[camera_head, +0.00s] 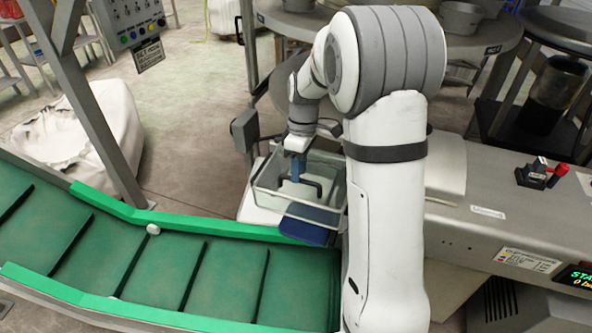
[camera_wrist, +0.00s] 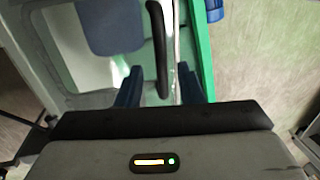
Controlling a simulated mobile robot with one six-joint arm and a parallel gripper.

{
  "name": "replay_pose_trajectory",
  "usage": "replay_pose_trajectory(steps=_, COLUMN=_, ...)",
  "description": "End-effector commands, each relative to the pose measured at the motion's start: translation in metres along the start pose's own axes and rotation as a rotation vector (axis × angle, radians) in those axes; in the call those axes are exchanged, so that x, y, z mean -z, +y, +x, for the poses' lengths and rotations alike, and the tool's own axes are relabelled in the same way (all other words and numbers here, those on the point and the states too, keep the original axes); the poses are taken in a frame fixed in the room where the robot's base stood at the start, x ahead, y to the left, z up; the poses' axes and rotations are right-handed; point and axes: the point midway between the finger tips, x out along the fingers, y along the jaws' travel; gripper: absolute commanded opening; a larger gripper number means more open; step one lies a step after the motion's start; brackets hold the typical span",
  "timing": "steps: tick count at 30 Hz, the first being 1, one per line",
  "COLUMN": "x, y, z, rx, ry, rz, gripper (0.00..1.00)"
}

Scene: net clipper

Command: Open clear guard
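The clear guard (camera_head: 268,197) is a see-through box-shaped cover with a pale frame, standing at the end of the green conveyor in the head view. Its black bar handle (camera_head: 317,187) is on the guard, and the handle also shows in the wrist view (camera_wrist: 158,45). My gripper (camera_head: 294,170) is at the guard, pointing down close to the handle. In the wrist view my gripper (camera_wrist: 160,88) has its two blue fingers wide apart, with the handle's near end between them. I cannot tell whether either finger touches it. My arm hides the guard's right side.
The green conveyor (camera_head: 130,255) with raised slats runs to the left. A steel machine housing (camera_head: 470,235) with a red-knobbed switch (camera_head: 560,170) is at the right. A control panel (camera_head: 133,22) hangs at the upper left. Round tables with metal pots stand behind my arm.

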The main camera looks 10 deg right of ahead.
Motion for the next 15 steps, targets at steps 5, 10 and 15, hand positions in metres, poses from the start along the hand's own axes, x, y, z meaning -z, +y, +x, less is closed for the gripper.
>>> replay_pose_trajectory(steps=5, x=-0.0003, y=-0.0002, z=0.0093, rx=0.0, ry=0.0, rz=0.0, gripper=0.34)
replay_pose_trajectory(steps=10, x=-0.0005, y=0.0, z=0.0098, rx=-0.001, ry=0.0, rz=0.001, gripper=0.34)
replay_pose_trajectory(steps=15, x=-0.0007, y=0.0001, z=0.0096, rx=-0.001, ry=0.0, rz=0.002, gripper=0.24)
